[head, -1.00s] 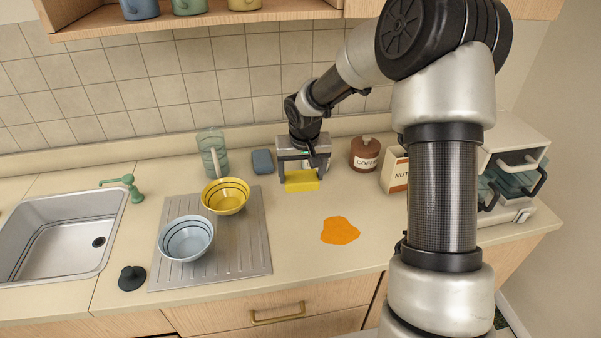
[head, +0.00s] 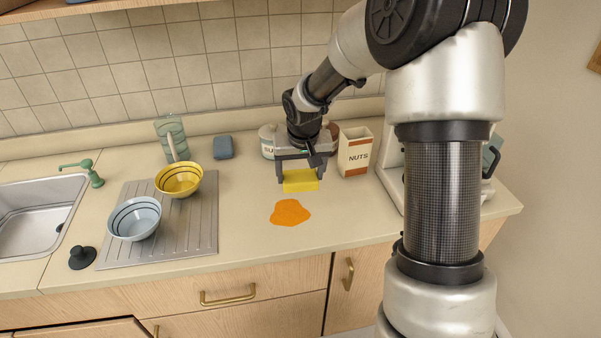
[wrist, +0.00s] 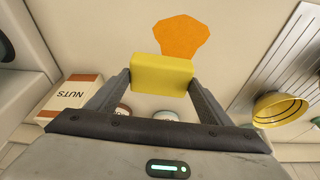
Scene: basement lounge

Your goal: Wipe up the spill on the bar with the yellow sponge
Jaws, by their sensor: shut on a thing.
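The yellow sponge (head: 301,181) is held between the fingers of my gripper (head: 299,172). In the wrist view the sponge (wrist: 161,75) sits across both fingertips of my gripper (wrist: 160,82). The orange spill (head: 290,213) is a flat, uneven patch on the beige bar top (head: 350,212). It lies just in front of the sponge in the head view. In the wrist view the spill (wrist: 182,38) shows just beyond the sponge, partly hidden by it. The sponge looks raised above the bar, but its exact height is hard to tell.
A NUTS box (head: 356,152) and a canister (head: 267,141) stand behind my gripper. A ribbed drainboard (head: 200,228) with a yellow bowl (head: 180,180) and a blue bowl (head: 135,219) is left. A blue-grey block (head: 223,147) lies near the wall. The bar around the spill is clear.

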